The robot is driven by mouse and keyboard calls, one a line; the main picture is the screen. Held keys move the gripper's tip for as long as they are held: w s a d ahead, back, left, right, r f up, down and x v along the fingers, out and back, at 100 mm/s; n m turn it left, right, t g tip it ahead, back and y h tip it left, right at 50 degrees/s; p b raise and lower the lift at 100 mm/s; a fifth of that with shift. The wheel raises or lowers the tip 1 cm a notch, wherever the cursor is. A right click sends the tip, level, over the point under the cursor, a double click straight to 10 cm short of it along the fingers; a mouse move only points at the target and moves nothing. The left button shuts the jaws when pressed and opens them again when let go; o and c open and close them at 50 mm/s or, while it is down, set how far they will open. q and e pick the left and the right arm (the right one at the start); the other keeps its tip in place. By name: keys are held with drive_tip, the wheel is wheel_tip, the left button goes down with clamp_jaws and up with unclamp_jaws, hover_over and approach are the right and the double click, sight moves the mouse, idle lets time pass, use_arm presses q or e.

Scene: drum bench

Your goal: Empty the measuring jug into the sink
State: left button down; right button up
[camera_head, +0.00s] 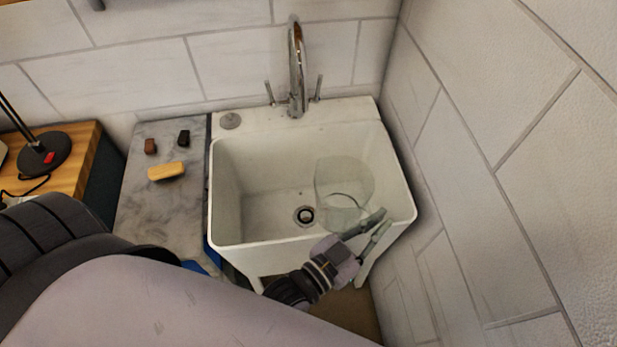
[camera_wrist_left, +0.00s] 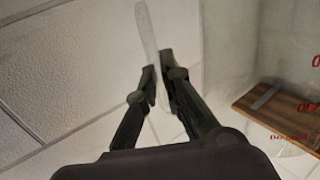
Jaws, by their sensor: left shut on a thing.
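The measuring jug (camera_head: 343,190) is clear and see-through. It appears over the right part of the white sink (camera_head: 250,185) in the head view, and its tilt is hard to tell. My left gripper (camera_head: 376,226) is at the sink's front right corner, at the jug's near right side. In the left wrist view the left gripper (camera_wrist_left: 156,80) is shut on a thin clear piece of the jug (camera_wrist_left: 147,35). Whether liquid is in the jug cannot be seen. My right gripper is in neither view.
A chrome tap (camera_head: 297,70) stands behind the basin. The tiled wall (camera_head: 480,170) is close on the right. A lamp base (camera_head: 45,152) stands farther left.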

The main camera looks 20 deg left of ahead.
use_arm(q)
drive_tip(key=shift+m+g+h, duration=0.5)
drive_tip(key=shift+h, duration=0.3)
drive_tip(key=d, duration=0.1)
drive_tip(key=s+d+f, duration=0.1)
drive_tip(key=d, duration=0.1)
drive_tip(key=shift+s+d+f+p, duration=0.25)
drive_tip(key=shift+s+f+p, duration=0.05)
drive_tip(key=shift+f, duration=0.1)
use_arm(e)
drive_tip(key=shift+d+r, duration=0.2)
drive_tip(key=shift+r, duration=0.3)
